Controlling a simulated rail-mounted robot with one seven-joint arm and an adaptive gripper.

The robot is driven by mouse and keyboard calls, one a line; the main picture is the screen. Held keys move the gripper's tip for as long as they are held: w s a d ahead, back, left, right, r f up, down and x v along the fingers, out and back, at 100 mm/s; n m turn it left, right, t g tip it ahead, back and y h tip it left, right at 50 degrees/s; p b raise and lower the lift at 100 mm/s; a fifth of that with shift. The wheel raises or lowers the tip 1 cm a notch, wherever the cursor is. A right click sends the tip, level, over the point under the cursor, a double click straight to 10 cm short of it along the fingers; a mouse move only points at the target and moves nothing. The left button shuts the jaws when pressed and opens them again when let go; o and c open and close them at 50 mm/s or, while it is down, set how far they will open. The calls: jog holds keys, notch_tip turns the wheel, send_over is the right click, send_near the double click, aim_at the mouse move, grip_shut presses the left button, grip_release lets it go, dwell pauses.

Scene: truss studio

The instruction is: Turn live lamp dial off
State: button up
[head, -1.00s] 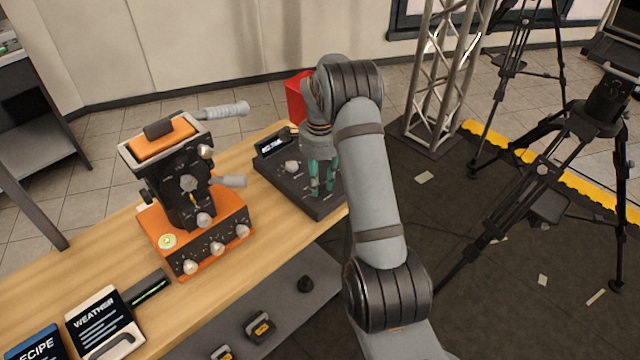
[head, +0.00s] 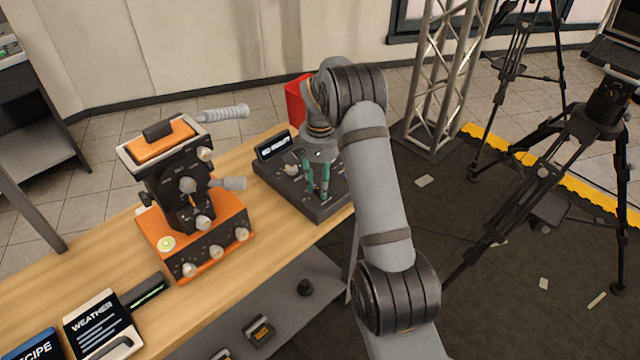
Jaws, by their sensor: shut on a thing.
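A dark panel (head: 275,188) lies at the far right end of the wooden table in the head view. A small upright sign (head: 272,146) with white lettering, too small to read, stands at its back left. A pale knob (head: 291,169) shows on the panel, left of my gripper. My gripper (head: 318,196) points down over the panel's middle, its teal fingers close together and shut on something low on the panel. The held part is hidden by the fingers, so I cannot tell which dial it is or how it is turned.
An orange and black camera-like device (head: 190,205) with knobs and grey handles stands left of the panel. Cards, one marked WEATHER (head: 97,323), lie at the table's (head: 100,262) near left. A red container (head: 296,103) stands behind the panel. A truss (head: 445,80) and tripods stand right.

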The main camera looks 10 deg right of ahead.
jog(key=n, duration=0.6)
jog(key=shift+p, duration=0.35)
jog(key=shift+n, duration=0.3)
jog(key=o, duration=1.1)
jog(key=shift+o, duration=0.2)
jog(key=shift+r, duration=0.1)
notch_tip(320, 180, up, 12)
jog(key=shift+f, duration=0.2)
